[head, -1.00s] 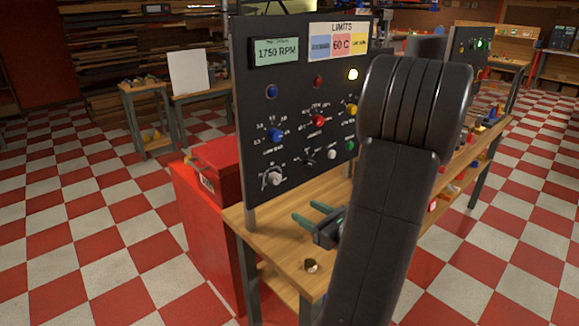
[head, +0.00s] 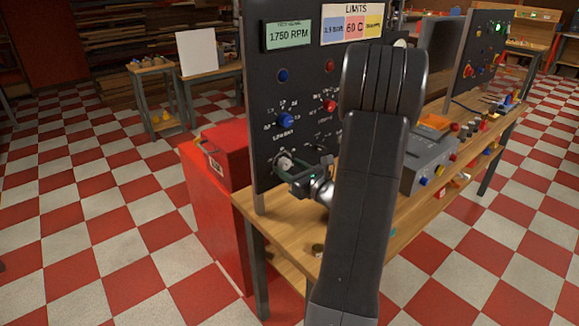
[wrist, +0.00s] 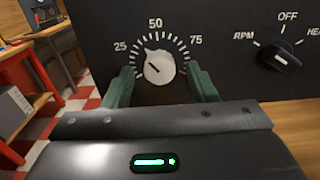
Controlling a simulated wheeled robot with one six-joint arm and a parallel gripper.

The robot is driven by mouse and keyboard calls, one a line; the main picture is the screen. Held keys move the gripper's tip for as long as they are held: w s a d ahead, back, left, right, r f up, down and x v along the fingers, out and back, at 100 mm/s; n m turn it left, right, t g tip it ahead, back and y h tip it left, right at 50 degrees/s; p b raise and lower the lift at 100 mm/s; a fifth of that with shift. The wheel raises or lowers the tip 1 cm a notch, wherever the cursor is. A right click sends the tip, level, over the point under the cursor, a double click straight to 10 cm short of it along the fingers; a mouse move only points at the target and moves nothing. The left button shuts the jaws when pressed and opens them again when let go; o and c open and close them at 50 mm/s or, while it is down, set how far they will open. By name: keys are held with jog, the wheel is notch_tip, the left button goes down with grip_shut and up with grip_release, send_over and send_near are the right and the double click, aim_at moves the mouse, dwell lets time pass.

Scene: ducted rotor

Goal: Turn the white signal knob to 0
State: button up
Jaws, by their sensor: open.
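The white signal knob (wrist: 158,68) is on the black panel (wrist: 230,75), inside a tick scale marked 25, 50 and 75. Its tip points up and left, between 25 and 50. The 0 mark is not visible. In the head view the knob (head: 284,161) is at the panel's lower left. My gripper (wrist: 160,76) is open, with one green finger on each side of the knob and visible gaps between. It also shows at the panel in the head view (head: 287,167). Whether the fingertips reach the knob's depth is hard to tell.
A black selector knob (wrist: 281,55) marked RPM and OFF is to the right. A blue knob (head: 286,120) and a red knob (head: 329,106) sit above. The panel stands on a wooden bench (head: 375,235); a red cabinet (head: 210,205) is at its left. My arm hides part of the panel.

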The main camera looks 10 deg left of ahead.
jog(key=shift+w+a, duration=0.25)
jog(key=shift+a, duration=0.1)
jog(key=shift+c, duration=0.2)
jog(key=c, duration=0.9)
jog(key=shift+f+b, duration=0.1)
jog(key=shift+b, duration=0.2)
